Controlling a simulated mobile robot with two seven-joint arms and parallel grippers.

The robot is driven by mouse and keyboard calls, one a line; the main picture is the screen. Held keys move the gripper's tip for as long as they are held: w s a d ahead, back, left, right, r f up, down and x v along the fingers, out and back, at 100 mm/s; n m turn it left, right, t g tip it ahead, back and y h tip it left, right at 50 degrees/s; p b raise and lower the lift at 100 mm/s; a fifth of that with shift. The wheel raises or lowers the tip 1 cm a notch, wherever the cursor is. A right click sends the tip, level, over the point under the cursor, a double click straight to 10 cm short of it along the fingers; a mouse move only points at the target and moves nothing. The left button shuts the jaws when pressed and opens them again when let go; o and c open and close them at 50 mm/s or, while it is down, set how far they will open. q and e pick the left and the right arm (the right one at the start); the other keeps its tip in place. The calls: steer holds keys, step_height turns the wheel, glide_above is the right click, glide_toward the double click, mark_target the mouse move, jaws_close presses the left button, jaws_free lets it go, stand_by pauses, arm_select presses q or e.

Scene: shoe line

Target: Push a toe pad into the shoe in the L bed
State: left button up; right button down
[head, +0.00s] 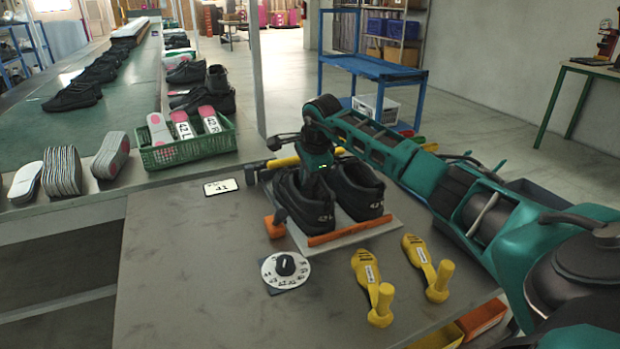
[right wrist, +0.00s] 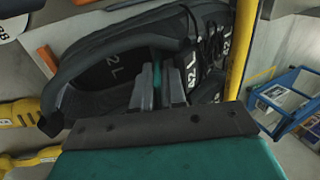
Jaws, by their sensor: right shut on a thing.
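A black shoe (head: 292,201) stands in the left place of a grey bed plate (head: 357,238) with orange bars; "42" shows on its heel. A second black shoe (head: 358,190) stands beside it on the right. My right gripper (head: 317,176) points down at the left shoe's opening, its tips hidden. In the right wrist view its grey fingers (right wrist: 158,87) are shut on a narrow teal piece (right wrist: 157,76), at the shoe marked "42 L" (right wrist: 115,70). Whether this piece is the toe pad, I cannot tell. My left gripper is not in view.
Two yellow foot-shaped tools (head: 366,278) (head: 418,254) and a round dial (head: 286,268) lie in front of the bed. A small card (head: 220,187) lies left. A green crate (head: 190,151) holds insoles. The table's left front is clear.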

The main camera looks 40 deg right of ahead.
steer(key=shift+w, duration=0.15)
steer(key=c, duration=1.1)
jaws_free()
steer(key=shift+s+r, duration=0.1)
steer(key=shift+s, duration=0.1)
steer(key=shift+s+r+p, duration=0.15)
steer(key=shift+s+p, duration=0.1)
steer(key=shift+p, duration=0.1)
steer(key=shift+s+a+r+p, duration=0.15)
steer(key=shift+s+a+p, duration=0.2)
steer(key=shift+s, duration=0.3)
steer(key=shift+r, duration=0.1)
steer(key=shift+r+p, duration=1.35)
steer(key=shift+r, duration=0.1)
